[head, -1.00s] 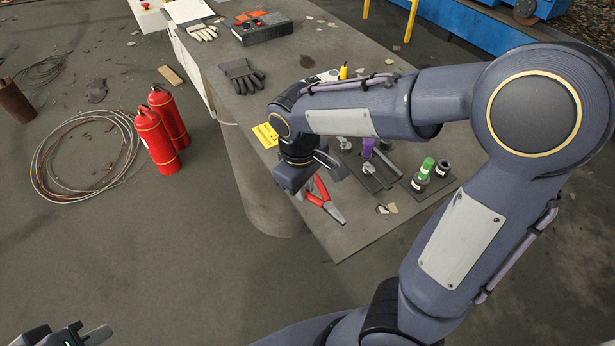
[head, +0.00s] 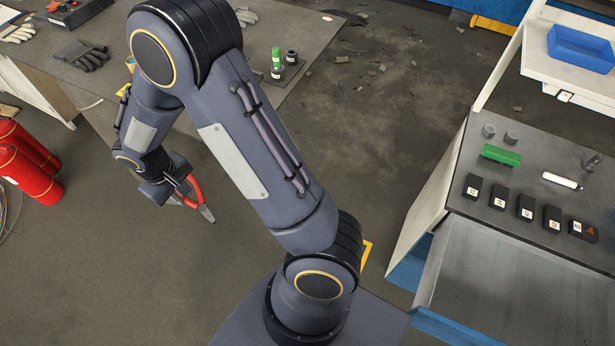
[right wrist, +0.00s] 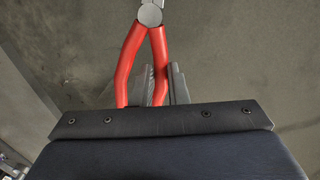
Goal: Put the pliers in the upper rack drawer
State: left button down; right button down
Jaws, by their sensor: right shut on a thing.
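The pliers (head: 205,212), with red handles and a grey metal head, hang from my right gripper (head: 174,190) over the floor, beside the worktable. In the right wrist view the pliers (right wrist: 131,50) point away from the gripper (right wrist: 163,85), which is shut on a red handle. The grip itself is partly hidden by the palm. The rack (head: 470,150) stands at the right. Its upper drawer (head: 530,300) is pulled out, and the part of its inside that shows is empty. The drawer's near end is cut off by the picture edge. My left gripper is not in view.
The worktable (head: 300,40) is at upper left, red extinguishers (head: 28,165) at far left. Floor between table and rack is mostly clear.

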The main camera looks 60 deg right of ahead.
aim_at(471, 293)
jog(key=k+j+z, duration=0.1)
jog(key=z, duration=0.25)
jog(key=k+j+z, duration=0.15)
jog(key=j+z, duration=0.2)
jog(key=k+j+z, duration=0.1)
jog(key=z, duration=2.2)
